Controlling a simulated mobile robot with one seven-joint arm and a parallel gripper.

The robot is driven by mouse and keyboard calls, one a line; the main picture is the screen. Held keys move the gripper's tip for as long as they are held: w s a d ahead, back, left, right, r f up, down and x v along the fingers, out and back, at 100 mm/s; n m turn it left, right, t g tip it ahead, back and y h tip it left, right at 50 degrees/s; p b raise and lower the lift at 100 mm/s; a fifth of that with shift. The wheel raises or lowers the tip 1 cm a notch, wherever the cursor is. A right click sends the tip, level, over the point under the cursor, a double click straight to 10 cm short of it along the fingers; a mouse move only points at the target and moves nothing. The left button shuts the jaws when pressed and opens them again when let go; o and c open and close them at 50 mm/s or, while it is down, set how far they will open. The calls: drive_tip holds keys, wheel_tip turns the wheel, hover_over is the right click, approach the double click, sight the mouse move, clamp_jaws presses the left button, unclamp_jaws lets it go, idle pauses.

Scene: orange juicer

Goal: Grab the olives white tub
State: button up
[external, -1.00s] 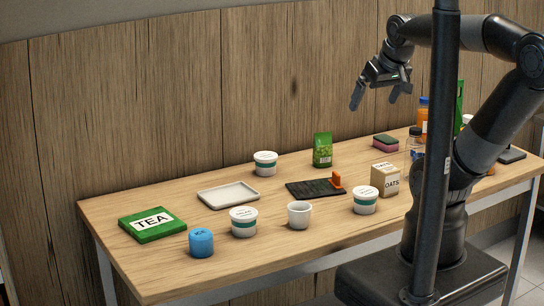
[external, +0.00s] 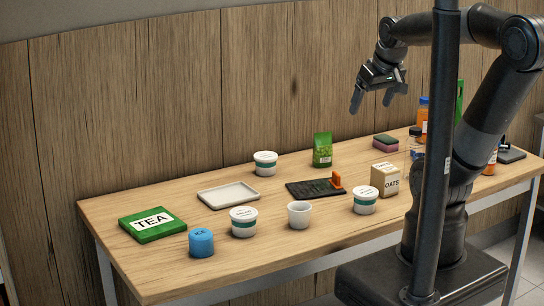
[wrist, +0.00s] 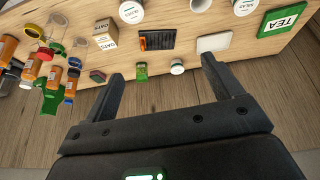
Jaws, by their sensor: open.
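Three white tubs with teal bands stand on the table: one at the back (external: 265,164), one at the front left (external: 243,222) and one at the front right (external: 365,200). In the wrist view the back tub (wrist: 177,67) shows between my fingers, and the front-right tub (wrist: 131,11) and front-left tub (wrist: 242,6) are at the top edge. The front-left label seems to read "SALAD"; I cannot read which tub is olives. My gripper (external: 372,98) is open and empty, fingers pointing down, high above the table's back right and apart from every tub.
A white cup (external: 299,215), blue can (external: 201,242), TEA box (external: 152,223), white tray (external: 228,195), black tray (external: 310,190), OATS box (external: 385,179), green packet (external: 322,150) and sponge (external: 386,143) share the table. Bottles crowd the right end. A wooden wall stands behind.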

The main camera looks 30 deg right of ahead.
drive_tip(key=w+d+f+n+g, duration=0.15)
drive_tip(key=w+d+f, duration=0.25)
drive_tip(key=w+f, duration=0.4)
drive_tip(key=n+g, duration=0.1)
drive_tip(key=g, duration=0.3)
hover_over(366, 191)
drive_tip(key=shift+t, duration=0.25)
drive_tip(key=f, duration=1.3)
drive_tip(key=shift+s+a, duration=0.25)
drive_tip(key=shift+s, duration=0.05)
wheel_tip(366, 191, down, 6)
drive_tip(key=shift+r, duration=0.1)
drive_tip(key=shift+w+d+f, duration=0.15)
drive_tip(key=shift+f, duration=1.2)
drive_tip(key=shift+w+d+f, duration=0.1)
drive_tip(key=shift+d+f, duration=0.05)
drive_tip(key=shift+f, duration=1.2)
drive_tip(key=c, duration=1)
drive_tip(key=shift+r, duration=0.2)
